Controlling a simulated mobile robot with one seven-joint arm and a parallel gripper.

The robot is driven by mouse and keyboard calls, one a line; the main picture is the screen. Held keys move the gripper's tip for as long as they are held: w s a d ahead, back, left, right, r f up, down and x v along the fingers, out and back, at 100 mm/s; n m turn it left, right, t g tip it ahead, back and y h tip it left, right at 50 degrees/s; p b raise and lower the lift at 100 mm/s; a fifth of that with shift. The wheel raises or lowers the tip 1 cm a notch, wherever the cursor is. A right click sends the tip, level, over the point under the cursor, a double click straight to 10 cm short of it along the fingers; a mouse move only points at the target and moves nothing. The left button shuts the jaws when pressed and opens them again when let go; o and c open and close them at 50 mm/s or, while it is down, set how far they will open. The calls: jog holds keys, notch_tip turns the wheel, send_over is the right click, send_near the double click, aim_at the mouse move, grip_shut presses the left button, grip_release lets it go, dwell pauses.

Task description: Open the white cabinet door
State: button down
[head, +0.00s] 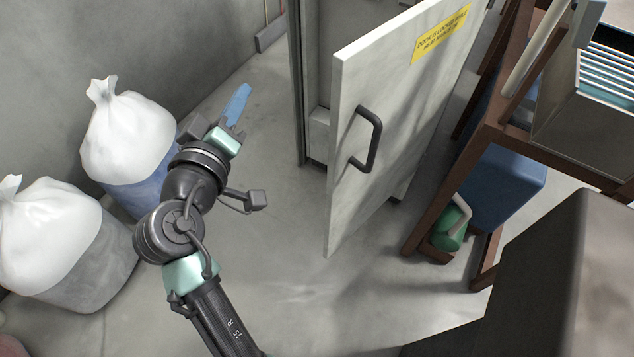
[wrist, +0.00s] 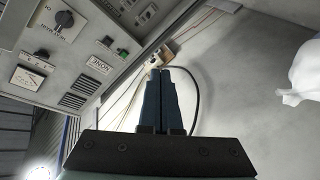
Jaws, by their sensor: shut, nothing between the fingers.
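The white cabinet door (head: 420,110) stands swung wide open in the head view, with a yellow label (head: 440,33) near its top. The cabinet opening (head: 318,95) is partly hidden behind the door.
White-topped bags (head: 128,130) stand at the left, close to my arm. A brown rack (head: 470,165) with a blue container (head: 505,188) and a green can (head: 452,225) stands right of the door. A panel with switches and dials (wrist: 75,50) shows in the wrist view. Floor below the door is clear.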

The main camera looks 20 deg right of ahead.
jog(key=s+d+f+n+g+h+b, duration=0.1)
jog(key=s+f+n+h+b, duration=0.25)
jog(key=f, duration=1.05)
jog(key=s+d+f+n+g+h+b, duration=0.1)
jog(key=s+f+n+b, duration=0.35)
jog(key=f, duration=0.85)
jog(key=w+d+m+b, duration=0.1)
jog(key=w+d+m, duration=0.1)
jog(key=w+d, duration=0.45)
jog(key=shift+s+d+p, duration=0.15)
jog(key=shift+s+d, duration=0.2)
jog(key=shift+s, duration=0.4)
jog(key=shift+s+d+p, duration=0.15)
jog(key=shift+s+d, duration=0.25)
jog(key=shift+s, duration=0.4)
jog(key=shift+s+d+p, duration=0.15)
jog(key=shift+s+d, duration=0.2)
jog(key=shift+s, duration=0.4)
jog(key=shift+f, duration=0.1)
